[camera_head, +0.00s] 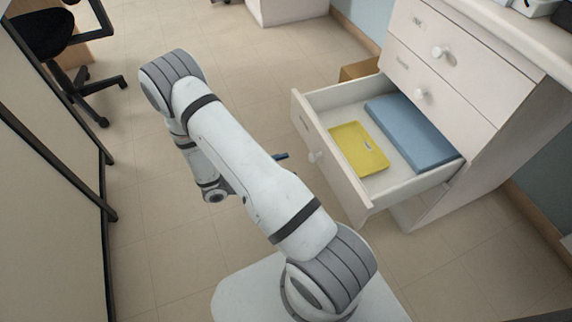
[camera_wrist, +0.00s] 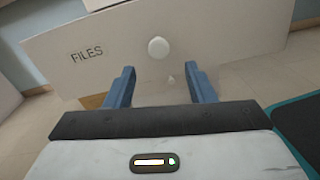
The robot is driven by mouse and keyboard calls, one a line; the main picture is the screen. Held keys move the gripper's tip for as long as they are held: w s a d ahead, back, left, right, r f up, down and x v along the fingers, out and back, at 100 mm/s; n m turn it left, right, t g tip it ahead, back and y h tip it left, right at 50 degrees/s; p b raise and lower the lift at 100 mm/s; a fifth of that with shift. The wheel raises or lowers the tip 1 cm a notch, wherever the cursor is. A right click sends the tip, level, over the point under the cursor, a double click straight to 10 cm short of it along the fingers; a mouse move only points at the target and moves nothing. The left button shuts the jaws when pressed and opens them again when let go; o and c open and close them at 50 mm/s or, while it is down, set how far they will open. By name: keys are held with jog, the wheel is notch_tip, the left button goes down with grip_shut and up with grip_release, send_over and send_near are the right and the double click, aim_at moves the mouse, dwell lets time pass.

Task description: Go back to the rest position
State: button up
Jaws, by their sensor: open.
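My gripper shows in the wrist view (camera_wrist: 160,86) with its two blue fingers apart, open and empty. Ahead of it is the front of a drawer (camera_wrist: 215,45) marked "FILES", with a round white knob (camera_wrist: 158,47). The fingers look apart from the knob. In the head view my white and grey arm is bent over the floor to the left of the open drawer (camera_head: 335,180). Only a small blue bit of the gripper (camera_head: 281,156) shows behind my arm; the rest is hidden.
The open drawer holds a yellow folder or tray (camera_head: 357,148) and a blue box or folder (camera_head: 412,130). The cabinet (camera_head: 455,75) stands at the right. A dark-framed panel (camera_head: 50,200) and a black office chair (camera_head: 45,35) are at the left. Floor between them is clear.

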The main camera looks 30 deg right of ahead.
jog(key=s+a+r+m+t+y+p, duration=0.1)
jog(key=s+a+r+m+y+p, duration=0.2)
jog(key=r+p, duration=0.6)
jog(key=s+a+r+m+t+y+p, duration=0.2)
jog(key=r+m+y+p, duration=0.5)
jog(key=r, duration=2.1)
jog(key=s+a+r+m+t+y+p, duration=0.1)
jog(key=s+a+r+m+y+p, duration=0.2)
jog(key=r, duration=1.5)
jog(key=s+m+y+p, duration=0.1)
jog(key=y+p, duration=0.3)
jog(key=p, duration=0.4)
jog(key=shift+s+a+r+m+t+y+p, duration=0.15)
jog(key=shift+s+a+m+t+y+p, duration=0.2)
jog(key=shift+s, duration=0.2)
jog(key=shift+c, duration=0.3)
